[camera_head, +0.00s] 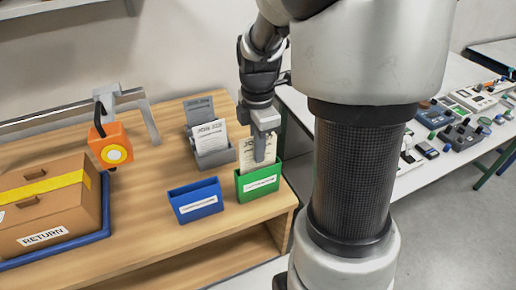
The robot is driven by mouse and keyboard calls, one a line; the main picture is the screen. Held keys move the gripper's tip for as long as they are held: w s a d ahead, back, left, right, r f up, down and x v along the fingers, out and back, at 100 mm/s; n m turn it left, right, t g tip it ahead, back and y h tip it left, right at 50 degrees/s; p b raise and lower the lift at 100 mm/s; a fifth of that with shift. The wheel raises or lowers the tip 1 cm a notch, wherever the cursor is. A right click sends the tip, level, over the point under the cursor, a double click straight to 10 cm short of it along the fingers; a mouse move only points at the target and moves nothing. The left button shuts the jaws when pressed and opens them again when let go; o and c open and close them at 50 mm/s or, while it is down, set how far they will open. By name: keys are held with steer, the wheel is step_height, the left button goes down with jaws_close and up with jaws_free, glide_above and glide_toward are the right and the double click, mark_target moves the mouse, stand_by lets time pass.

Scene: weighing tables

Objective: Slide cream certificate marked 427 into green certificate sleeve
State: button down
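A cream certificate (248,161) with dark print stands upright at the green certificate sleeve (260,183); its number is too small to read. Its lower edge is hidden behind the sleeve's front wall, so it appears to be partly inside. My gripper (261,157) points down above the sleeve, one finger in front of the certificate and the other hidden behind it. It appears shut on the certificate's upper part. The green sleeve stands near the right front corner of the wooden table, with a white label on its front.
A blue sleeve (196,201) stands left of the green one. Behind them, a grey holder (214,157) bears other papers. An orange device (110,147) hangs from a grey frame, near a cardboard return box (45,213) on a blue tray. A white table (455,80) with instruments is at right.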

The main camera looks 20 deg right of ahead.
steer(key=shift+f+b, duration=0.9)
steer(key=shift+f, duration=0.45)
steer(key=c, duration=1.9)
jaws_free()
steer(key=shift+o, duration=0.2)
steer(key=shift+r, duration=0.15)
step_height(320, 180, up, 17)
steer(key=shift+r+p, duration=0.1)
steer(key=shift+p, duration=1.1)
steer(key=s+a+r+m+t+p, duration=0.2)
steer(key=s+m, duration=0.4)
steer(key=m, duration=0.3)
steer(key=s+a+r+m+t+p, duration=0.3)
steer(key=s+a+r+m+p, duration=0.1)
steer(key=s+m, duration=0.3)
steer(key=shift+a+m+t+p, duration=0.3)
steer(key=shift+a+m, duration=0.5)
steer(key=shift+m, duration=0.2)
